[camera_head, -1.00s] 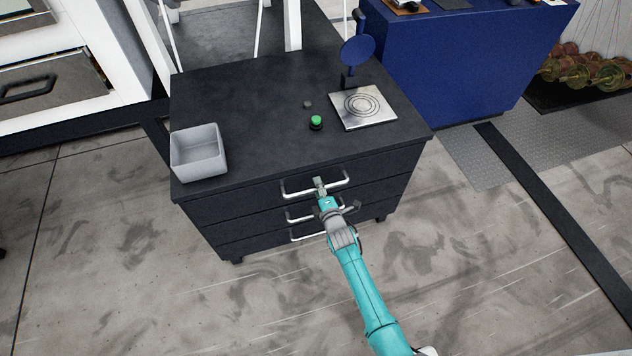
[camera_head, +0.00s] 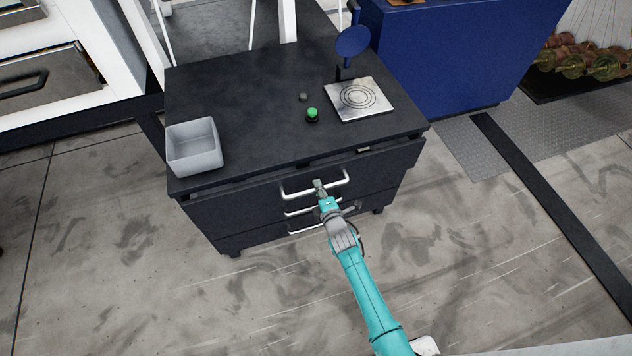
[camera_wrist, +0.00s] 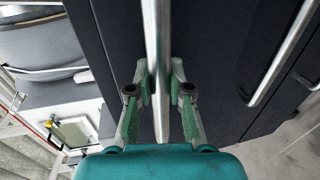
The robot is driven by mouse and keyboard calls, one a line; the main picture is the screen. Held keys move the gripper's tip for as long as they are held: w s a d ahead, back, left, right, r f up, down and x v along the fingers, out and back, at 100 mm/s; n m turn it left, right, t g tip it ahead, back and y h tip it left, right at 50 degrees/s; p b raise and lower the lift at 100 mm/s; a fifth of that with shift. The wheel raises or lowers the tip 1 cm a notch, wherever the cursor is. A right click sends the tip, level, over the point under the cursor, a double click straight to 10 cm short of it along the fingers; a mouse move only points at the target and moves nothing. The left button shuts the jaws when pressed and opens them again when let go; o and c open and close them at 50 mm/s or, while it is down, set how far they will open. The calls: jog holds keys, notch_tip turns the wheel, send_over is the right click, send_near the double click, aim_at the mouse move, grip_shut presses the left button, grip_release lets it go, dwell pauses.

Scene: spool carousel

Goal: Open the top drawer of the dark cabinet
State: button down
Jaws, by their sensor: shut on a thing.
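The dark cabinet (camera_head: 236,231) stands on the floor with several drawers, each with a pale bar handle. The top drawer (camera_head: 255,203) is slightly pulled out, with a narrow gap below the cabinet top. My gripper (camera_head: 319,184) is at the middle of the top drawer's handle (camera_head: 293,196). In the wrist view my gripper (camera_wrist: 154,90) has its fingers on both sides of the handle bar (camera_wrist: 157,40), shut on it. The drawer's inside is mostly hidden by the cabinet top.
On the cabinet top are a grey open box (camera_head: 194,147), a green button (camera_head: 312,114), a small dark knob (camera_head: 303,97) and a metal plate with rings (camera_head: 358,99). A blue cabinet (camera_head: 450,60) stands behind at right. The floor in front is clear.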

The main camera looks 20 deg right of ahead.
jog(key=f+v, duration=0.2)
jog(key=v, duration=1)
jog(key=s+f+v, duration=0.1)
jog(key=f+v, duration=0.2)
jog(key=v, duration=0.9)
jog(key=shift+s, duration=0.15)
jog(key=c, duration=1.1)
grip_release()
jog(key=shift+o, duration=0.2)
jog(key=shift+s, duration=0.1)
jog(key=v, duration=1.1)
jog(key=shift+s, duration=0.4)
